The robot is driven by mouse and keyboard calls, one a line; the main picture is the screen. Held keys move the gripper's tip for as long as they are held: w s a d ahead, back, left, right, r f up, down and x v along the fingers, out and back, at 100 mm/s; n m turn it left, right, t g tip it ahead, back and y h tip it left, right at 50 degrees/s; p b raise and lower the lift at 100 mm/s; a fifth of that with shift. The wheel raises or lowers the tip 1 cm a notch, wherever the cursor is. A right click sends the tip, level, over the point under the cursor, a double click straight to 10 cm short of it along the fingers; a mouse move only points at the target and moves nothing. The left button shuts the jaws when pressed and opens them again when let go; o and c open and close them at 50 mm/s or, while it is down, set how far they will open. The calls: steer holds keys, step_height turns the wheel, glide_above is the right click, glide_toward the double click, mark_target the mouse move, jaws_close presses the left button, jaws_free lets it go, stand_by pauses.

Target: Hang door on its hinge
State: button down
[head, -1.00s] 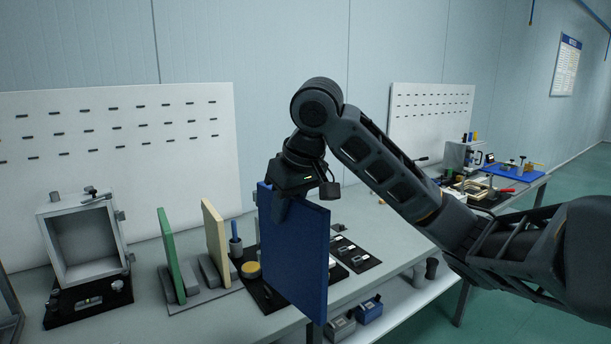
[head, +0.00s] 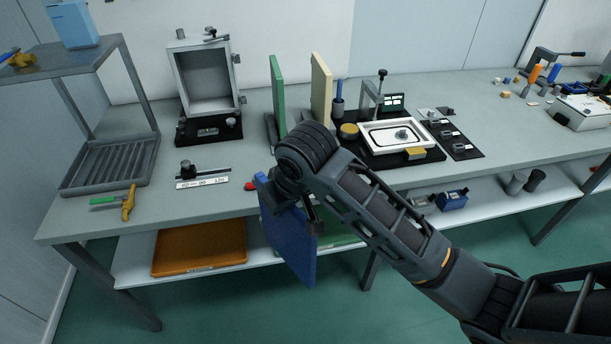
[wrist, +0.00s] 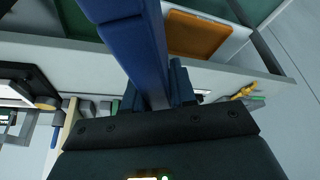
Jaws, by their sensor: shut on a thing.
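A blue door panel (head: 286,238) hangs upright below my gripper, in front of the bench edge. My gripper (head: 283,197) is shut on its upper part; the arm partly hides the fingers. The wrist view shows the panel (wrist: 135,45) between the fingers (wrist: 160,95). The open grey box frame (head: 205,78) stands at the back left of the bench, with no door on it. Small hinge-like fittings (head: 238,80) show on its right side. A green panel (head: 278,98) and a cream panel (head: 320,88) stand upright in a rack to the right of the box.
A grey shelf rack (head: 85,55) stands at the left end. A ruler (head: 203,182) and a green-handled tool (head: 105,200) lie near the front. A white tray fixture (head: 398,134) sits right of the panels. An orange tray (head: 200,248) is on the lower shelf.

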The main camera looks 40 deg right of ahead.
steer(key=w+a+f+n, duration=0.1)
steer(key=w+a+f, duration=0.2)
steer(key=a+f, duration=0.2)
steer(key=shift+w+a+f, duration=0.25)
steer(key=shift+a, duration=0.45)
